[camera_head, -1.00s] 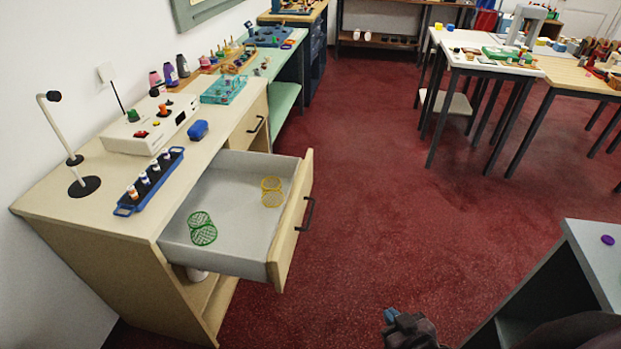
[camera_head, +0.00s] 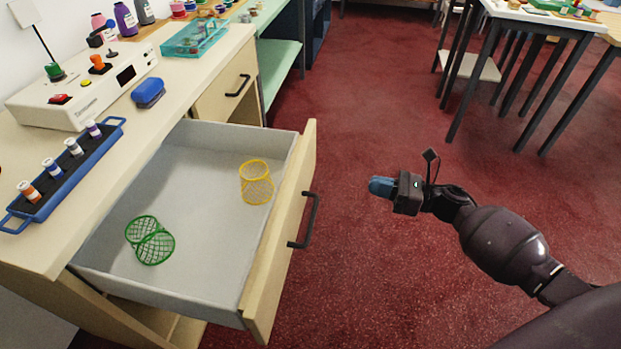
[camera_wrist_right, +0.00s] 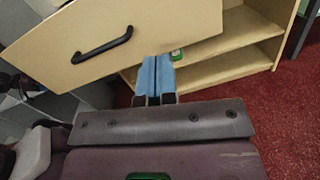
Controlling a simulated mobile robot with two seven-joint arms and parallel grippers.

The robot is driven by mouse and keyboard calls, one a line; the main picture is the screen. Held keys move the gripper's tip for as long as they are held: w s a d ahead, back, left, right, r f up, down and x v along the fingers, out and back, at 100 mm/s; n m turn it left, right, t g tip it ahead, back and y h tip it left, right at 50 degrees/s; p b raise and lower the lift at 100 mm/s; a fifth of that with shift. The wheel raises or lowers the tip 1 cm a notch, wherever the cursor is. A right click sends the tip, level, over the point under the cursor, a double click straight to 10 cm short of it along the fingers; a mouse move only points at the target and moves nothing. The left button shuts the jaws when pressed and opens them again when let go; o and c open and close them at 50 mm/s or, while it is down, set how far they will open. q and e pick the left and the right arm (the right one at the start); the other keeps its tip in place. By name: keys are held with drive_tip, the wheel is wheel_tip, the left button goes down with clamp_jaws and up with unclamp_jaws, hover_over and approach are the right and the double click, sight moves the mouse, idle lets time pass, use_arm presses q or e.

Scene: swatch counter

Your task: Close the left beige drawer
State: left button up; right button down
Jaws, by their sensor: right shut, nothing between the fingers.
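The left beige drawer (camera_head: 283,235) is pulled far out of the counter. It has a beige front, a black handle (camera_head: 304,220) and a grey inside. A green mesh cup (camera_head: 150,241) and a yellow mesh cup (camera_head: 256,182) lie in it. My right gripper (camera_head: 376,186) is shut and empty, to the right of the drawer front and apart from it. In the right wrist view its blue fingers (camera_wrist_right: 155,78) are together, with the drawer front (camera_wrist_right: 150,30) and handle (camera_wrist_right: 101,46) ahead to the left. My left gripper is not in view.
A second beige drawer (camera_head: 222,90) beside it is shut. On the counter are a blue tray of small bottles (camera_head: 62,172), a white device (camera_head: 85,90), a blue item (camera_head: 148,93) and a teal basket (camera_head: 195,38). The red floor right of the drawer is clear.

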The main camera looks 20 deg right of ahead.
drive_tip(key=f+n+g, duration=0.1)
drive_tip(key=n, duration=0.2)
approach(307, 176)
drive_tip(key=shift+g+y, duration=0.3)
drive_tip(key=shift+y, duration=0.1)
drive_tip(key=x, duration=0.5)
drive_tip(key=w+x, duration=0.1)
drive_tip(key=x, duration=0.1)
drive_tip(key=shift+w+f+b, duration=0.1)
drive_tip(key=shift+f+b, duration=0.25)
drive_tip(key=shift+b, duration=0.05)
